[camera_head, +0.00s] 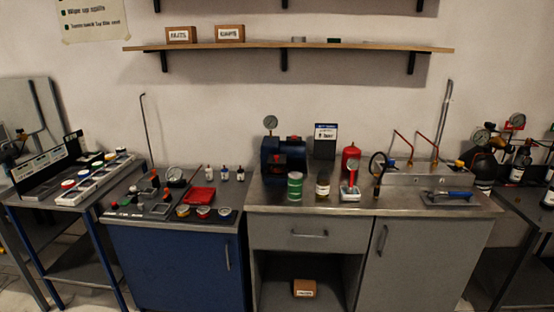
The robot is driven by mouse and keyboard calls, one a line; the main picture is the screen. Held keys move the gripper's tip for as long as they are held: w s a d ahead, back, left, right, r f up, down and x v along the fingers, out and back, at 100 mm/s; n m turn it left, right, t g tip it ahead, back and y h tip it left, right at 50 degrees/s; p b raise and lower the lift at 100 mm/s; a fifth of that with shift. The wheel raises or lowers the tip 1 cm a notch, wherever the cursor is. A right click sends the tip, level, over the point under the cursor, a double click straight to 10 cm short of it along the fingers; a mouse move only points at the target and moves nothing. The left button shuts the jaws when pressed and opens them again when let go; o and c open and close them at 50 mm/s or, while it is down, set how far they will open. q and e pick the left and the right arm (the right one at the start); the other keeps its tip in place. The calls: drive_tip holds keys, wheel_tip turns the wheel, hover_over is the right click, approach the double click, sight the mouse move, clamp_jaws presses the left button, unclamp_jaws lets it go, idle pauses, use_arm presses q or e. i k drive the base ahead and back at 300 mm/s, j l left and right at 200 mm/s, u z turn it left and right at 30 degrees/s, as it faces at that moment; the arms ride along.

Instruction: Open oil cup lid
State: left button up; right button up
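I cannot tell for sure which thing is the oil cup, and no lid can be made out as open or shut. On the grey bench top stand a green can (295,187) and, just right of it, a dark jar with a pale label (323,185). Behind them is a dark blue device (283,160) with a round gauge (270,123) on top. A metal rig (425,174) with thin red-brown tubes stands at the bench's right. Neither of my grippers is in view.
A red canister (351,158) and a small gauge on a red-and-white base (349,192) stand mid-bench. A blue-handled tool (450,196) lies at right. The blue cabinet (180,262) carries several small parts and a red tray (198,196). A wall shelf (290,45) hangs above.

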sight(272, 158)
drive_tip(key=i+j+z, duration=0.15)
drive_tip(key=z, duration=0.7)
drive_tip(key=i+j+z, duration=0.1)
drive_tip(key=j+z, duration=0.15)
drive_tip(key=j, duration=0.2)
drive_tip(key=j+z, duration=0.55)
drive_tip(key=j, duration=1.7)
